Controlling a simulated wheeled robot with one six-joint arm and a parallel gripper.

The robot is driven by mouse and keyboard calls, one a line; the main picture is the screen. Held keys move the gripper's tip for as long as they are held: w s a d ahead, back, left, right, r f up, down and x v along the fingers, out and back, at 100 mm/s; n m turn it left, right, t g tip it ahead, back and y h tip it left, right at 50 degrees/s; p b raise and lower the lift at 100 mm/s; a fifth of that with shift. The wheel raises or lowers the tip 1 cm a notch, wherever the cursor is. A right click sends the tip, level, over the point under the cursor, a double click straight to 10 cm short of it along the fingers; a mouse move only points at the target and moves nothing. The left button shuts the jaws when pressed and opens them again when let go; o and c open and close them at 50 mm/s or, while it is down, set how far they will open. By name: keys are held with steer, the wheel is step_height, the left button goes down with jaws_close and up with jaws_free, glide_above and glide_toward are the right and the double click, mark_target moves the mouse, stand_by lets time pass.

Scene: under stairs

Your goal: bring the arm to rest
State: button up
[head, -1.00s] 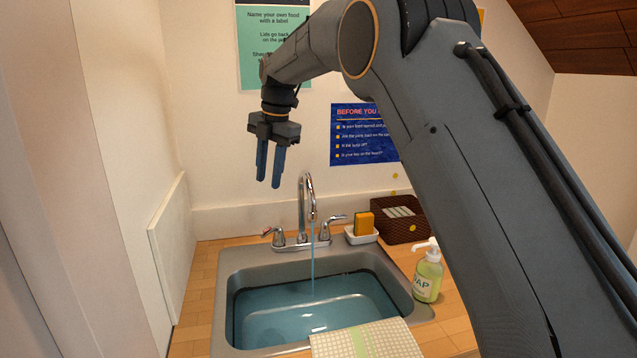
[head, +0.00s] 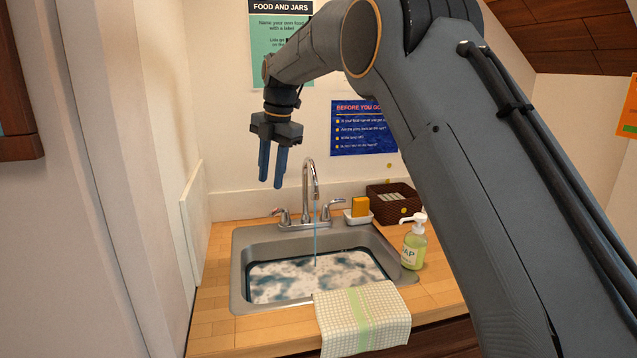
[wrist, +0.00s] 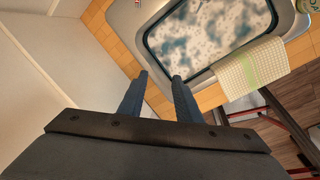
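My gripper (head: 272,168) hangs in the air in the head view, fingers pointing down, above and in front of the faucet as seen there. Its two blue fingers stand a little apart with nothing between them. In the wrist view my gripper (wrist: 160,82) shows the same two fingers apart and empty, with the sink edge beyond them. My arm is bent, coming from the right of the head view and reaching left over the counter.
A steel sink (head: 240,282) holds water with whitish patches; a stream runs from the faucet (head: 309,185). A soap bottle (head: 413,245), a sponge (head: 360,206), a brown basket (head: 378,192) and a checked towel (head: 362,320) are around it. A white panel (head: 193,235) stands at left.

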steer(key=s+d+f+m+h+b, duration=0.1)
steer(key=s+d+f+m+b, duration=0.2)
steer(key=s+d+f+m, duration=0.45)
steer(key=s+d+f+m+b, duration=0.35)
steer(key=d+f+m, duration=0.55)
steer(key=d, duration=0.4)
steer(key=s+d+f+m+b, duration=0.1)
steer(key=s+d+f+m, duration=0.2)
steer(key=s, duration=0.4)
steer(key=s+d+f+m+b, duration=0.1)
steer(key=s+d+f+m, duration=0.3)
steer(key=s, duration=0.4)
steer(key=s+d+f+m+b, duration=0.1)
steer(key=s+d+f+m, duration=0.3)
steer(key=s+f+m, duration=0.2)
steer(key=shift+s+g+h, duration=0.4)
steer(key=shift+s, duration=0.6)
stand_by(1.0)
